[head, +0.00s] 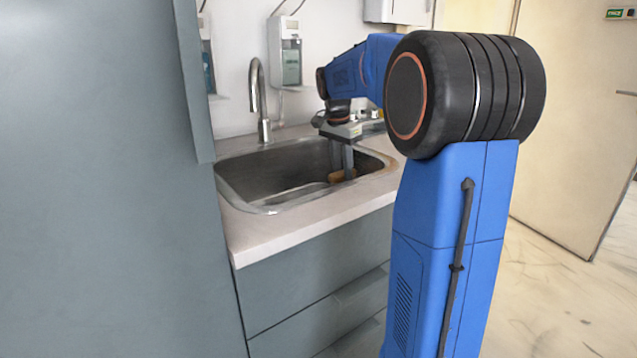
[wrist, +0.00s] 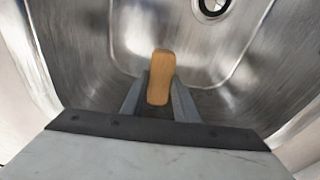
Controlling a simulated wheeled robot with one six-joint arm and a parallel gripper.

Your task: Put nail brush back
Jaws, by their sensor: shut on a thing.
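The nail brush (wrist: 161,78) shows in the wrist view as a small wooden block with rounded ends, between my two fingers. My gripper (wrist: 158,98) is shut on it. In the head view my gripper (head: 342,172) points down into the right part of the sink, with the brown brush (head: 336,176) at its fingertips. The steel sink (head: 245,190) is set in a pale counter. I cannot tell whether the brush touches the basin. The brush's underside is hidden.
A tall tap (head: 259,100) stands behind the sink. Wall dispensers (head: 290,62) hang behind it. A grey cabinet panel (head: 95,180) stands close on the left. The drain (wrist: 212,5) shows at the top of the wrist view. Pale counter (head: 310,220) runs along the sink's front.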

